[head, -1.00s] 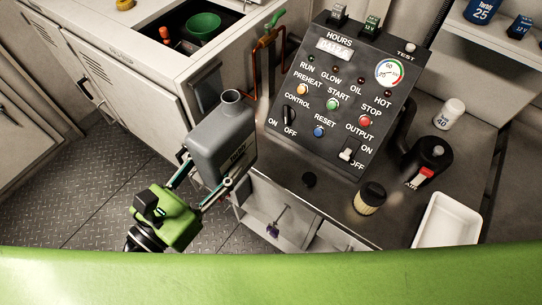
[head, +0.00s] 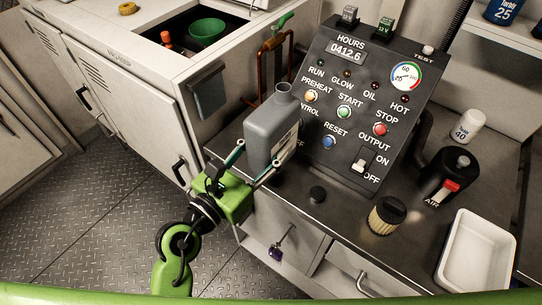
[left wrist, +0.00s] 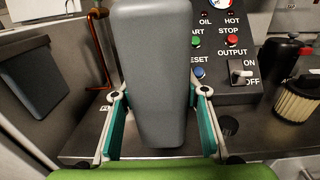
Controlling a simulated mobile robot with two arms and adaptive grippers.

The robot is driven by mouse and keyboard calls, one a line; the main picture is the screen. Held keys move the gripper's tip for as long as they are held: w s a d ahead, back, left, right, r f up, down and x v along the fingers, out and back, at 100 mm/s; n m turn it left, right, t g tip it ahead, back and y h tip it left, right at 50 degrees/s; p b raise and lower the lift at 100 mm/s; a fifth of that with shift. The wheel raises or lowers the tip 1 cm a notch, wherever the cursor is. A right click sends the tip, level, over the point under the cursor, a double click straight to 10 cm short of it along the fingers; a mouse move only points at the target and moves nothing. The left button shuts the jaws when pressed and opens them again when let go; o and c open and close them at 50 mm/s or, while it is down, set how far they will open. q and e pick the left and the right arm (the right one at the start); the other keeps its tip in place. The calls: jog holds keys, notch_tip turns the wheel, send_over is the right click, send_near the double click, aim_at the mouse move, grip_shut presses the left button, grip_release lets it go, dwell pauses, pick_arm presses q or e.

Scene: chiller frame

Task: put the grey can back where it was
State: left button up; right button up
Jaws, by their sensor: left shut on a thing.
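The grey can (head: 270,130), a squarish container with an open round spout on top, is upright in my left gripper (head: 256,165). The gripper's two fingers are shut on its sides. In the left wrist view the grey can (left wrist: 152,80) fills the middle, with the teal finger pads of my left gripper (left wrist: 155,130) on either side. The can is at the left end of the dark counter (head: 330,215), in front of the control panel's lower left edge. I cannot tell whether its base touches the counter. My right gripper is not in view.
The control panel (head: 325,140) stands right behind the can. A copper pipe (head: 268,70) rises behind the can.

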pick_arm(q)
jog(key=shift+w+d+f, duration=0.2)
jog(key=shift+w+f, duration=0.05)
jog(key=shift+f, duration=0.15)
jog(key=f, duration=0.1)
jog(key=f+b, duration=0.1)
jog(key=f, duration=0.1)
jog(key=shift+w+d+f, duration=0.1)
jog(key=shift+w+f, duration=0.1)
jog(key=shift+f, duration=0.1)
jog(key=o, duration=1.6)
jog(key=shift+f, duration=0.1)
